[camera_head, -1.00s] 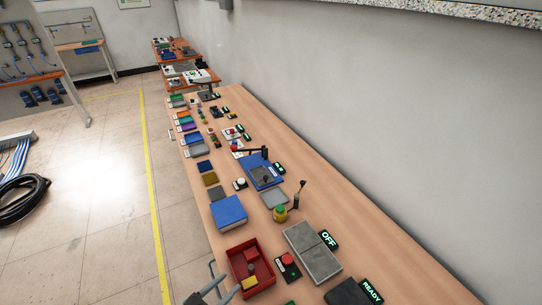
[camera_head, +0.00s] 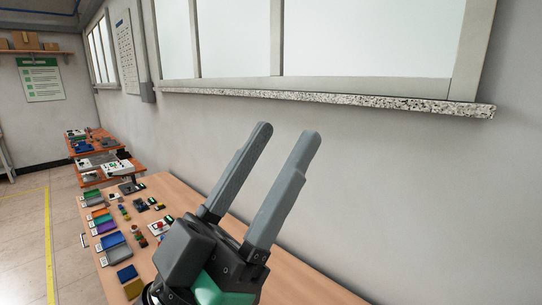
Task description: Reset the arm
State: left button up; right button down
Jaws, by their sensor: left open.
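My left gripper (camera_head: 290,130) stands large in the foreground of the head view, with its two grey fingers pointing up and spread apart. Nothing is between the fingers. It is raised in front of the wooden workbench (camera_head: 312,282) and the plain wall. Its dark body and green part hide much of the near bench. My right gripper is not in view.
Blue, orange, purple and green trays (camera_head: 108,242) and small devices line the bench's far part. More tables (camera_head: 100,160) stand behind. A window with a speckled sill (camera_head: 330,100) is on the wall. A yellow floor line (camera_head: 47,245) runs at left.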

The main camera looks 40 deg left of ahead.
pick_arm(q)
notch_tip(320, 180, up, 27)
jog(key=p, duration=2.6)
jog(key=shift+s+r+p, duration=0.15)
jog(key=shift+s+p, duration=0.05)
jog(key=shift+p, duration=0.2)
